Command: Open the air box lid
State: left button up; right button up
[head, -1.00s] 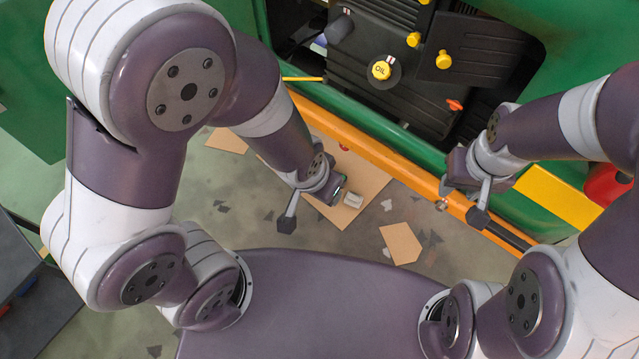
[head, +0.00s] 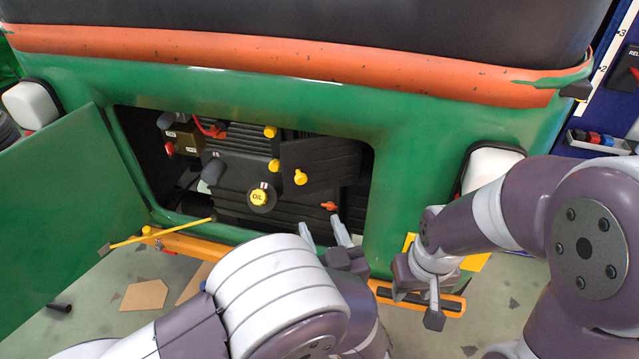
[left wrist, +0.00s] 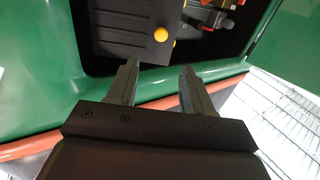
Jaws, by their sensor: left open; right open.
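The air box lid seems to be the black ribbed panel (head: 322,160) on the right of the engine bay, with yellow knobs (head: 300,177) on its left side. It lies flat and looks shut. In the left wrist view the dark ribbed panel (left wrist: 122,28) with a yellow knob (left wrist: 160,34) is just beyond the fingers. My left gripper (head: 324,230) is open and empty, below the lid at the lower edge of the bay; its two fingers also show in the wrist view (left wrist: 160,72). My right gripper (head: 417,290) is open and empty, low and to the right of the bay.
A yellow OIL cap (head: 260,197) and a red-orange knob (head: 329,206) sit near the lid. The green body (head: 420,150) frames the bay. A green door (head: 60,215) stands open at left, with a yellow rod (head: 165,234) near it. Cardboard pieces (head: 144,295) lie on the floor.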

pick_arm(q)
jog(key=p, duration=0.2)
send_near(302, 181)
jog(key=w+a, duration=0.1)
jog(key=x, duration=0.2)
jog(key=p+x, duration=0.1)
jog(key=x, duration=0.3)
jog(key=shift+w+d+r+p, duration=0.2)
jog(key=shift+w+d+p, duration=0.05)
jog(key=shift+d+p, duration=0.15)
jog(key=shift+w+a+f, duration=0.15)
jog(key=shift+w+a, duration=0.15)
jog(key=shift+w, duration=0.1)
jog(key=shift+d, duration=0.15)
jog(key=c, duration=0.5)
jog(key=shift+s, duration=0.1)
grip_shut()
